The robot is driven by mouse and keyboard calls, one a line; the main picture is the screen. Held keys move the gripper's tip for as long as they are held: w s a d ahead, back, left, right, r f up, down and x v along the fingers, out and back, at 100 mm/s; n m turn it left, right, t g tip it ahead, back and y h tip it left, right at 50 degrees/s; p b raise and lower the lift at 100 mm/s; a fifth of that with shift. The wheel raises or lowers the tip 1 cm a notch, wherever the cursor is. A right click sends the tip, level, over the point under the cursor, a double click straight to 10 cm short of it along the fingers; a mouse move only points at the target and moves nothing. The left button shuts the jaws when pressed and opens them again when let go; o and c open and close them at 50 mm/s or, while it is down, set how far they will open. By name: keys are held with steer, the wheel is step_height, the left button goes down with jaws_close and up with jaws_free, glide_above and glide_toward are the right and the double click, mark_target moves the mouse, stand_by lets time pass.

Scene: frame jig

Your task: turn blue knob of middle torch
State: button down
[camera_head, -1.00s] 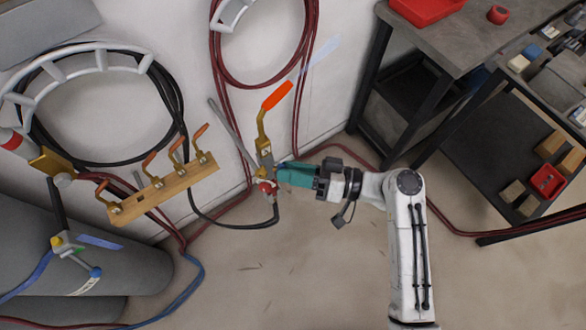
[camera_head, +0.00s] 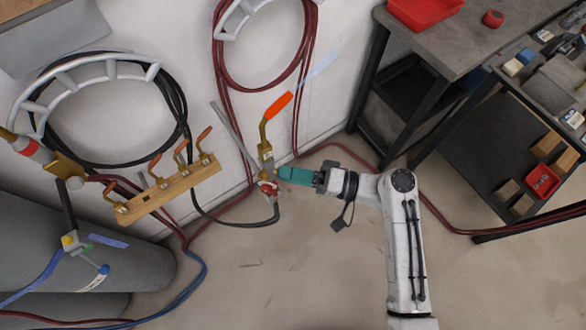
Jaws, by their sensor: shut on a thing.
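The middle torch (camera_head: 233,133) is a thin grey rod slanting down to a valve body, beside an upright clamp (camera_head: 264,148) with an orange handle. A red knob (camera_head: 269,188) shows on its valve end. My gripper (camera_head: 281,172), with teal fingers, reaches in from the right and meets the valve body with its tips. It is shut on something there. The torch's blue knob is hidden, and it appears to be between the fingertips.
A wooden bar (camera_head: 165,193) with several orange-handled clamps lies left of the middle torch. A black hose (camera_head: 235,224) loops below the valve. Grey cylinders (camera_head: 110,262) fill the lower left. A table (camera_head: 455,42) and a cart (camera_head: 452,150) stand at the right. The floor below the gripper is clear.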

steer(key=shift+m+p, duration=0.6)
steer(key=shift+m, duration=0.6)
steer(key=c, duration=0.9)
jaws_free()
steer(key=shift+o, duration=0.2)
steer(key=b+v, duration=0.2)
steer(key=v, duration=0.8)
steer(key=shift+d+b, duration=0.35)
